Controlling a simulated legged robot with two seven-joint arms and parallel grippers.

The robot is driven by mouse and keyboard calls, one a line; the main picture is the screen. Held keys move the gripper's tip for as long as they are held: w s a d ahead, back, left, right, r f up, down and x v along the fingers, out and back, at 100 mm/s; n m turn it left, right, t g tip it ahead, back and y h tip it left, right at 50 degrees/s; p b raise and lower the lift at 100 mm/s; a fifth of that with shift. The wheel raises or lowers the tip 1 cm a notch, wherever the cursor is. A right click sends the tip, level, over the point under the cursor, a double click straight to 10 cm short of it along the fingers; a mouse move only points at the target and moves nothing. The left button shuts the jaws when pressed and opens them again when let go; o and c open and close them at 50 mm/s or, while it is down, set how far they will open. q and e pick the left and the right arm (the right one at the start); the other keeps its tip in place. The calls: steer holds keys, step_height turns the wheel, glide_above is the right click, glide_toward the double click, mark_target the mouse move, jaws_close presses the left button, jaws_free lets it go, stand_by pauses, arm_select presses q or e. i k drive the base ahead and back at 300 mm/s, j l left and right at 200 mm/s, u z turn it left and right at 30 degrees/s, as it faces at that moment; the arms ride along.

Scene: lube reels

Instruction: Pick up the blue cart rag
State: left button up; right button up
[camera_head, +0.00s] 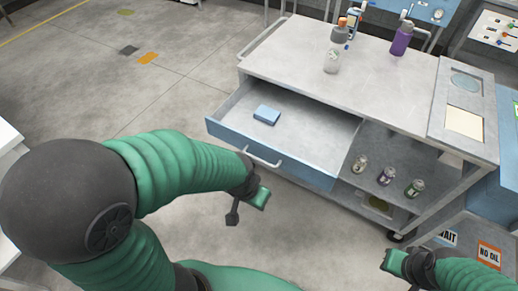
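The blue rag (267,115) is a small folded block lying inside the open drawer (310,125) of the grey cart (380,75), towards the drawer's left side. My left gripper (248,211) is in front of the drawer, below its handle in the picture, apart from the rag. Its two fingers are spread with a gap and nothing between them. Nothing hides the rag.
The blue drawer front (270,153) has a metal handle (262,160). Several bottles, including a purple one (401,40), stand on the cart top. Cans (387,176) stand on the shelf right of the drawer.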

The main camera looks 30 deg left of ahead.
mark_target(265, 114)
steer(key=i+l+u, duration=0.35)
steer(key=i, duration=0.35)
steer(key=i+l+u, duration=0.35)
steer(key=i+l, duration=0.25)
